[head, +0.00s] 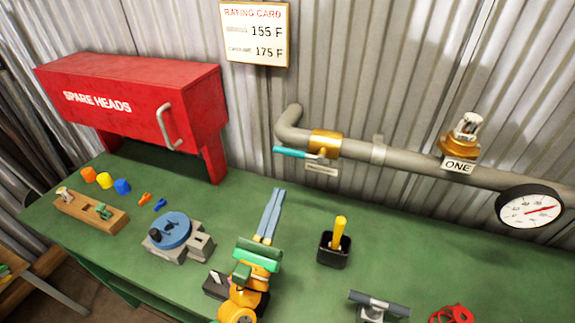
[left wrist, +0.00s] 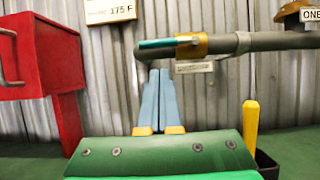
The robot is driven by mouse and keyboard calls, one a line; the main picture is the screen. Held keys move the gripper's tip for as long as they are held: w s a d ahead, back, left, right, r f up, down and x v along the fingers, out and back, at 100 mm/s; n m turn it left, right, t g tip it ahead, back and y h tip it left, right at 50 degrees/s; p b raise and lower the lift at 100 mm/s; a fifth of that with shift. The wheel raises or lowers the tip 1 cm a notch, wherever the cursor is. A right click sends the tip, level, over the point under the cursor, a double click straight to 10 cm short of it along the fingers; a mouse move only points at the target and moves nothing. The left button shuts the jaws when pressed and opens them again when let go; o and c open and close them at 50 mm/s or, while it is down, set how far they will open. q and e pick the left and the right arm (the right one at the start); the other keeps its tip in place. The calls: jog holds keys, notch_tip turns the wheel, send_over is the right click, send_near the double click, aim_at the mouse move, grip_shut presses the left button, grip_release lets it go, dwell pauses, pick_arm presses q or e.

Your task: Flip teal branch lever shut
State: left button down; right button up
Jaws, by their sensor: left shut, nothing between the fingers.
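The teal branch lever (head: 290,152) sits on a brass valve body (head: 325,143) on the grey pipe along the corrugated wall. It points left, roughly along the line of the pipe run. My left gripper (head: 270,214) has long blue fingers that are shut and empty. It is over the green bench, below and in front of the lever, apart from it. My right gripper is not in view.
A red SPARE HEADS cabinet (head: 140,95) stands at the left. A black cup (head: 333,250) with a yellow-handled tool is right of my gripper. A gauge (head: 529,206) and sprinkler head (head: 461,138) are on the pipe at right. A blue round fixture (head: 170,230) sits left.

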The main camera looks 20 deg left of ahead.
aim_at(296, 154)
pick_arm(q)
jog(key=p+x, duration=0.1)
jog(key=x, duration=0.6)
jog(key=shift+p, duration=0.4)
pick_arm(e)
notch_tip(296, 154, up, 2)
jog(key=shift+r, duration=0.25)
pick_arm(q)
jog(key=shift+w+m, duration=0.1)
jog(key=shift+m, duration=0.2)
jog(key=shift+a+r+m+h, duration=0.15)
jog(key=shift+r+m+h, duration=0.1)
jog(key=shift+m+h, duration=0.15)
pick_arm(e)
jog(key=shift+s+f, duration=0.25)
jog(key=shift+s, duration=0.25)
